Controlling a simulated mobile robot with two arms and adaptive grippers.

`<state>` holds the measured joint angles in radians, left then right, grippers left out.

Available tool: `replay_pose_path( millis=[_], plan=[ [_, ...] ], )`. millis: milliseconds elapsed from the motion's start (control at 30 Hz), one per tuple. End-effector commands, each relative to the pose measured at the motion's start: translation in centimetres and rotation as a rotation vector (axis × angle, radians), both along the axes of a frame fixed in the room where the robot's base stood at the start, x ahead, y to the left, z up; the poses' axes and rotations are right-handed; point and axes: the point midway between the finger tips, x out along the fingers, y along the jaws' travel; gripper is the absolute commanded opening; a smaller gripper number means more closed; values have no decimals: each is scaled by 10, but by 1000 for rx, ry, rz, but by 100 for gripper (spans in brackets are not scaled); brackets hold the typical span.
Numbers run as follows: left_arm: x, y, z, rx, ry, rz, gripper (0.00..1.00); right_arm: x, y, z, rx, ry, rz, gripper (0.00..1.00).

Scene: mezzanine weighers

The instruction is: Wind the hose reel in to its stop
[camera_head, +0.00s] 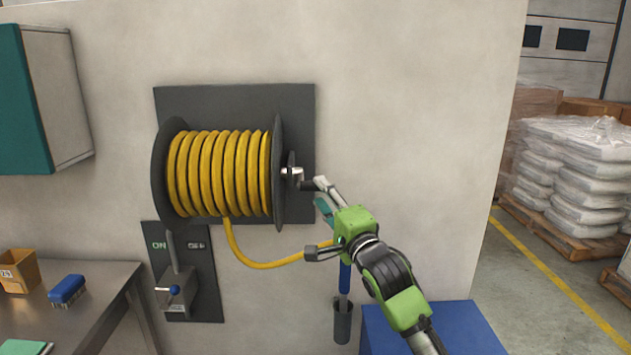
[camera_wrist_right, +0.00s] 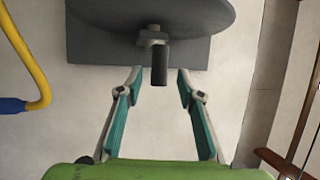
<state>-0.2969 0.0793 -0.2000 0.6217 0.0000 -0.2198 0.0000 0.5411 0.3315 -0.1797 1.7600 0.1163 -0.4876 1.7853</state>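The hose reel (camera_head: 278,170) is mounted on a dark wall plate, with yellow hose (camera_head: 215,172) wound on its drum. A loop of hose hangs below and passes behind my right gripper. The crank's black handle (camera_head: 307,186) sticks out from the reel's right side; it also shows in the right wrist view (camera_wrist_right: 159,66). My right gripper (camera_head: 316,218) is open and empty. In the wrist view its fingertips (camera_wrist_right: 160,72) lie either side of the handle's end, with gaps on both sides. In the head view the upper finger is close to the handle. My left gripper is out of view.
A blue nozzle (camera_head: 345,276) hangs above a grey holder (camera_head: 342,322). A lever box (camera_head: 176,290) is below the reel. A metal bench (camera_head: 105,300) with a brush (camera_head: 67,289) and yellow bin (camera_head: 19,270) is at left. A blue box top (camera_head: 470,325) is below my right arm.

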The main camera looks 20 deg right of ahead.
Motion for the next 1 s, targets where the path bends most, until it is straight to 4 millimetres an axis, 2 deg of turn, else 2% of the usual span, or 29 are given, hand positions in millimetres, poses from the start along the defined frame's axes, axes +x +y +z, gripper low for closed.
replay_pose_path(
  millis=[100,300,733,867,1000],
  plan=[
    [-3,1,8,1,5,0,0,18,2,6,0,1,0,34],
    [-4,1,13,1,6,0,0,37,4,8,1,1,0,34],
    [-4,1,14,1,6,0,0,43,5,7,0,0,0,34],
    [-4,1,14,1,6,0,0,43,5,7,0,1,0,1],
    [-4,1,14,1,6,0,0,43,5,7,0,1,0,0]
  ],
)
